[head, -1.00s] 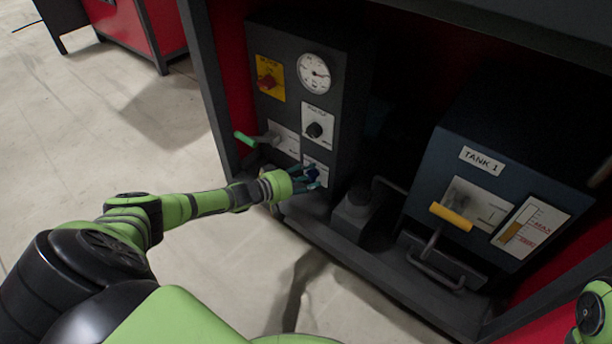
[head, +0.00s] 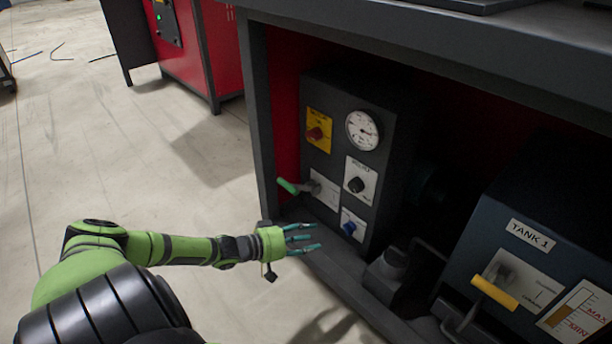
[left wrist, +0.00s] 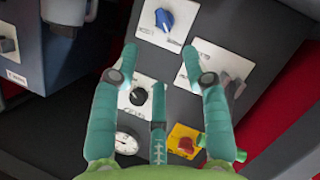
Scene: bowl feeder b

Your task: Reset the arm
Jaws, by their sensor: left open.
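My left gripper (head: 302,239) is open and empty in the head view, in front of the lower part of a dark control panel (head: 341,118). A blue knob (head: 349,227) on a white plate sits just right of the fingertips, apart from them. In the left wrist view the teal fingers of my left gripper (left wrist: 158,70) are spread, with the blue knob (left wrist: 165,19) beyond them and the black knob (left wrist: 138,96) between them. The green-handled lever (head: 288,186) is above the gripper in the head view. My right gripper is not in view.
The panel also has a red switch on a yellow plate (head: 318,130), a round gauge (head: 362,130) and a black knob (head: 356,185). The TANK 1 box (head: 520,262) with a yellow-handled lever (head: 494,293) stands at right. A dark frame post (head: 258,130) edges the bay. Open floor (head: 90,150) lies left.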

